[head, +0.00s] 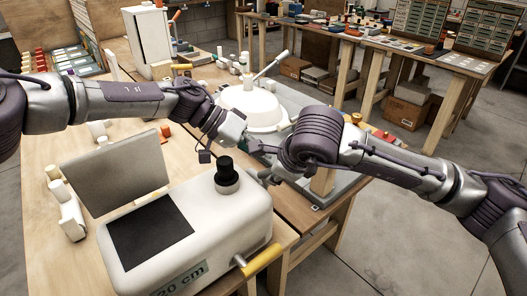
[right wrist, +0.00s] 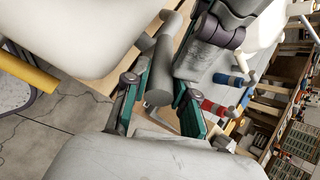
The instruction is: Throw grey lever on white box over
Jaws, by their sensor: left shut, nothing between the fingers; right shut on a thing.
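The white box (head: 190,230) stands on the wooden bench in the near foreground of the head view. It has a dark panel, a black knob (head: 227,178) and a yellow handle (head: 262,260) on its right end. My right gripper (head: 258,165) is at the far right corner of the box. In the right wrist view, my right gripper (right wrist: 158,108) is shut on the thick grey lever (right wrist: 160,82), beside the white box (right wrist: 75,35). The lever is largely hidden in the head view. My left gripper (head: 226,132) is shut and empty, behind the black knob.
A white domed device (head: 252,106) with a long handle stands behind the grippers. A grey plate (head: 117,172) stands upright at the box's back left. A white cabinet (head: 148,42) is farther back. Open floor lies to the right.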

